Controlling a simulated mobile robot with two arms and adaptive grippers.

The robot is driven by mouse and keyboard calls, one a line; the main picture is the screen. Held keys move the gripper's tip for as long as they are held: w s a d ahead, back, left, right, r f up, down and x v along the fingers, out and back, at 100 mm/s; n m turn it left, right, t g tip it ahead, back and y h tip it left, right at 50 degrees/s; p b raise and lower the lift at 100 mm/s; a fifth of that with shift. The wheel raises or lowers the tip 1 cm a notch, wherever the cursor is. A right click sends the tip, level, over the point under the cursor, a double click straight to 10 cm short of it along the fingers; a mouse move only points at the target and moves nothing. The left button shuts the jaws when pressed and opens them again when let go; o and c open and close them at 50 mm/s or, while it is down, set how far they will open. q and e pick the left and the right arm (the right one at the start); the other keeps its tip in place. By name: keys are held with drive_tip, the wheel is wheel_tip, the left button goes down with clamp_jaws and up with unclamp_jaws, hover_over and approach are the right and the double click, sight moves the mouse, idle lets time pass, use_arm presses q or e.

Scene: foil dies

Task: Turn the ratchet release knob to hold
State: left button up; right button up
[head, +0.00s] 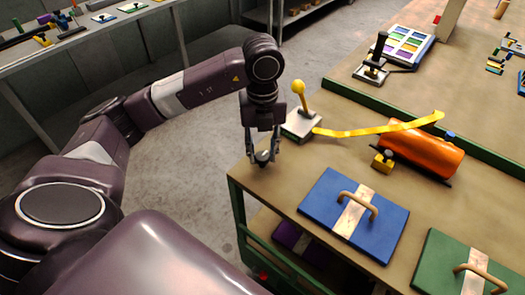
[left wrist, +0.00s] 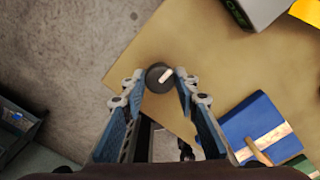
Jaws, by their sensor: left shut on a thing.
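The knob (left wrist: 158,78) is a dark round disc with a white pointer mark at the table's corner. In the left wrist view the mark lies toward the knob's right side and slants up to the right. My left gripper (left wrist: 160,84) is over it with one finger on each side, shut on it. In the head view the left gripper (head: 262,158) points down at the table's near left corner, and its fingers mostly hide the knob. No hold label is readable. My right gripper is not in view.
A grey box (head: 299,127) with a yellow-balled lever stands just beyond the gripper. A yellow strip (head: 375,129) runs from it toward an orange cylinder (head: 424,154). Blue (head: 325,205) and green (head: 440,262) handled plates lie nearer. Bare tabletop lies between the gripper and blue plate.

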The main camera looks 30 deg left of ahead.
sight(262, 155)
use_arm(q)
drive_tip(key=shift+w+r, duration=0.1)
drive_tip(key=o, duration=1.1)
drive_tip(key=shift+o, duration=0.2)
wheel_tip(262, 155, up, 12)
idle(0.5)
